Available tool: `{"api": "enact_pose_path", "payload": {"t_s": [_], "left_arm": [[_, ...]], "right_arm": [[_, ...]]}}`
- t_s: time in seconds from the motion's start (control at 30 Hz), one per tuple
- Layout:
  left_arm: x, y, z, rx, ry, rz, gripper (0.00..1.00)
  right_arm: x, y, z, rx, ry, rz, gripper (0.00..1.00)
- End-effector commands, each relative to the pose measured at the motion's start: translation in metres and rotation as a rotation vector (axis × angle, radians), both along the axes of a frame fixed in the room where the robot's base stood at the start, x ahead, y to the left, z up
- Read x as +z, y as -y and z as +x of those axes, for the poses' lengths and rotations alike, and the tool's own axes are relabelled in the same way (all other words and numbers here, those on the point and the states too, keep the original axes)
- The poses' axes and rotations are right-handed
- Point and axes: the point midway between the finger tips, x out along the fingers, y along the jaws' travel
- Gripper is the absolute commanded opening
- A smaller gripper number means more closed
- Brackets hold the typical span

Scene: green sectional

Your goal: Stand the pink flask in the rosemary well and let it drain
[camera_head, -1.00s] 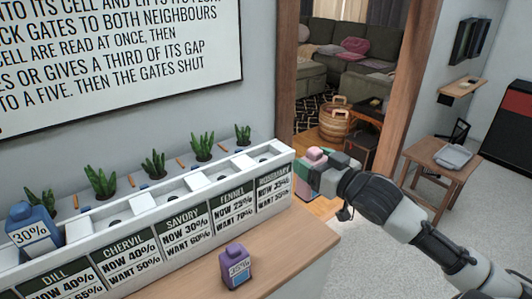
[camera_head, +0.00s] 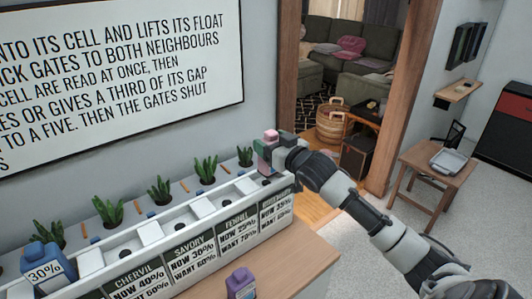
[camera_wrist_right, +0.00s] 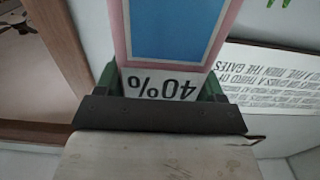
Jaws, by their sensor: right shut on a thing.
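The pink flask (camera_head: 270,136) is in my right gripper (camera_head: 269,150), at the far right end of the white planter trough (camera_head: 190,220). In the right wrist view the flask (camera_wrist_right: 170,30) shows a pink edge, a blue panel and a white label reading 40%, upside down in the picture. The green fingers of the right gripper (camera_wrist_right: 165,90) are shut on it. It looks upright over the rosemary well, above the rosemary label (camera_head: 276,211). The gripper hides that well, so I cannot tell whether the flask touches it. My left gripper is out of view.
A blue flask marked 30% (camera_head: 47,266) stands at the trough's left end. A purple flask (camera_head: 240,284) stands on the wooden counter (camera_head: 300,248) in front. Several green plants line the trough's back. A wooden door post (camera_head: 392,100) stands right of the trough.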

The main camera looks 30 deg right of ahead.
Motion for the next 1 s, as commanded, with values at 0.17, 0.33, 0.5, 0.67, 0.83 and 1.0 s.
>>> {"api": "enact_pose_path", "payload": {"t_s": [0.17,0.33,0.5,0.67,0.83,1.0], "left_arm": [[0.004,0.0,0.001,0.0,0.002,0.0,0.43],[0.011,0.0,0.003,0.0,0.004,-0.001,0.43],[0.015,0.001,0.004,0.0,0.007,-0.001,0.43],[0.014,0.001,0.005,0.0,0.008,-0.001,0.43],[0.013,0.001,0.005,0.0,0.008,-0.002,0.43],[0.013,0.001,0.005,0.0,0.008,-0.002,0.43]], "right_arm": [[-0.008,-0.007,0.013,-0.001,0.002,-0.001,0.4],[-0.03,-0.008,0.012,-0.001,-0.005,0.001,0.4],[-0.048,-0.007,0.012,0.0,-0.001,-0.001,0.4],[-0.049,-0.007,0.012,0.0,0.001,-0.002,0.4],[-0.051,-0.007,0.012,0.0,0.001,-0.001,0.4],[-0.053,-0.007,0.012,0.0,-0.001,-0.001,0.87]]}}
